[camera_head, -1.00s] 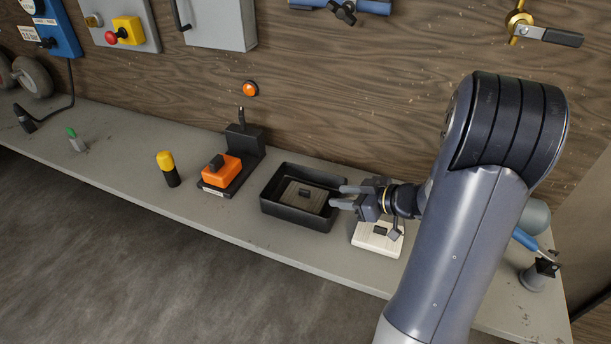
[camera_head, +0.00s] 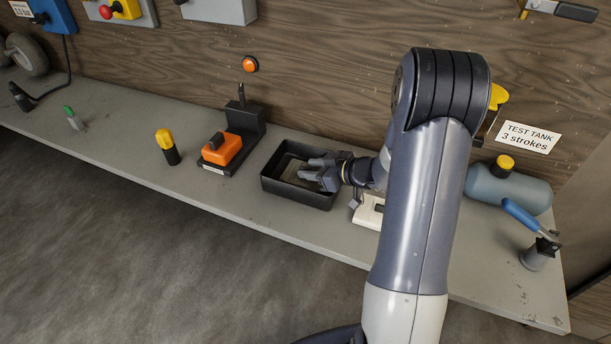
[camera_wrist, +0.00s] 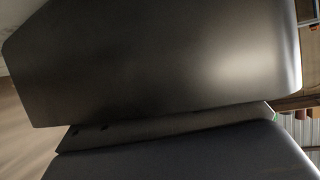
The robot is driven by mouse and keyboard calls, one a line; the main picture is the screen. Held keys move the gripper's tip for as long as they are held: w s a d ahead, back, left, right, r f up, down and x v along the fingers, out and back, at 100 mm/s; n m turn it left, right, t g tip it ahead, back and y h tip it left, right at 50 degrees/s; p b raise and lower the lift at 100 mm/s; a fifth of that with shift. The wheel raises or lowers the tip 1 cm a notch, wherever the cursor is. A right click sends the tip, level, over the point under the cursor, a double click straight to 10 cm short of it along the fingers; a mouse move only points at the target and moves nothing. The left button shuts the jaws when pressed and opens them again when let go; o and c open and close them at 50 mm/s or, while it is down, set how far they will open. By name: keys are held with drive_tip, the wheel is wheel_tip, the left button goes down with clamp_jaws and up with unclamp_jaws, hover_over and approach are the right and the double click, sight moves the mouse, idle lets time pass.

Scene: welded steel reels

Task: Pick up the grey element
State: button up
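My gripper (camera_head: 305,168) is over the black tray (camera_head: 302,196), its two fingers apart and pointing left. The grey element is a flat grey-brown block with a small dark knob, lying in the tray. Only part of its surface (camera_head: 287,166) shows now, left of my fingers. My gripper hides its knob, so I cannot tell whether the fingers touch it. The wrist view is filled by large dark surfaces close to the lens, and the element cannot be made out there.
Left of the tray is an orange block (camera_head: 221,150) on a black stand (camera_head: 247,123). A yellow-topped black cylinder (camera_head: 169,149) stands further left. A white block (camera_head: 368,214) is right of the tray, partly behind my arm. The tray walls surround the element.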

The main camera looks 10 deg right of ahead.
drive_tip(key=shift+c, duration=0.4)
clamp_jaws()
